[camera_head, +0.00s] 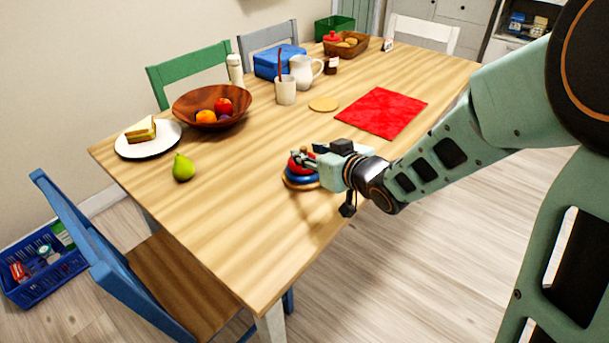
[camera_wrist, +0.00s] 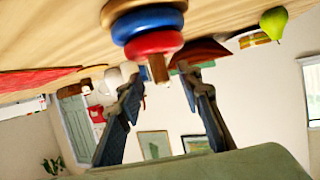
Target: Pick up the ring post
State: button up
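The ring post (camera_head: 299,180) stands on the wooden table near its front right edge, with a tan ring at the bottom, a blue ring above it and a red ring on top. In the wrist view, which is upside down, the ring post (camera_wrist: 150,22) hangs from the top with its wooden peg tip pointing down. My gripper (camera_head: 308,160) is beside the upper part of the post and hides some of it. In the wrist view my gripper (camera_wrist: 160,78) is open, its two fingers apart, with the peg tip between and beyond the fingertips. No contact is clear.
A green pear (camera_head: 183,168), a plate with a sandwich (camera_head: 141,132) and a wooden fruit bowl (camera_head: 185,105) are to the left. A mug (camera_head: 285,92), pitcher (camera_head: 303,70), round coaster (camera_head: 323,104) and red cloth (camera_head: 382,112) lie behind. The table's front left is clear.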

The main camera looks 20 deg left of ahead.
jog(key=shift+w+a+f, duration=0.25)
jog(key=shift+w+a, duration=0.15)
jog(key=shift+a, duration=0.1)
grip_shut()
jog(key=shift+r, duration=0.1)
